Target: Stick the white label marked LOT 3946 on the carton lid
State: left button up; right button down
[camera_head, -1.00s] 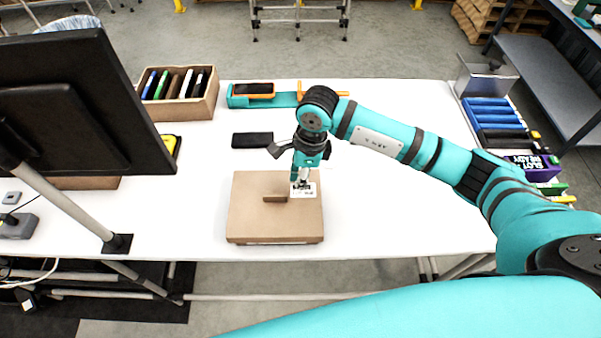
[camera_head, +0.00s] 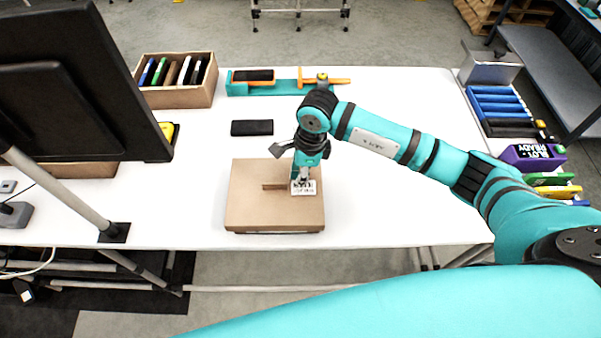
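The brown carton (camera_head: 270,212) sits on the white table with its flat lid facing up and a short dark brown strip (camera_head: 273,187) across the lid's middle. My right gripper (camera_head: 303,180) is over the right part of the lid, pointing down, and its fingertips look shut on the white label (camera_head: 303,188). The label has dark print too small to read. It lies at or just above the lid, right of the strip; I cannot tell if it touches. My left gripper is not in view.
A black flat block (camera_head: 252,127) lies behind the carton. A cardboard box (camera_head: 180,97) of upright items and a teal fixture (camera_head: 285,88) stand at the back. A monitor (camera_head: 75,90) blocks the left. Bins line the right. Table right of the carton is clear.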

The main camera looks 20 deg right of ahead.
jog(key=shift+f+b, duration=0.25)
jog(key=shift+b, duration=0.05)
dwell(0.4)
jog(key=c, duration=2)
grip_release()
jog(key=o, duration=0.6)
notch_tip(320, 180, up, 12)
jog(key=d+f, duration=0.1)
jog(key=d, duration=0.1)
notch_tip(320, 180, up, 7)
jog(key=p, duration=0.3)
send_over(308, 181)
jog(key=shift+w, duration=0.15)
jog(key=shift+f, duration=0.1)
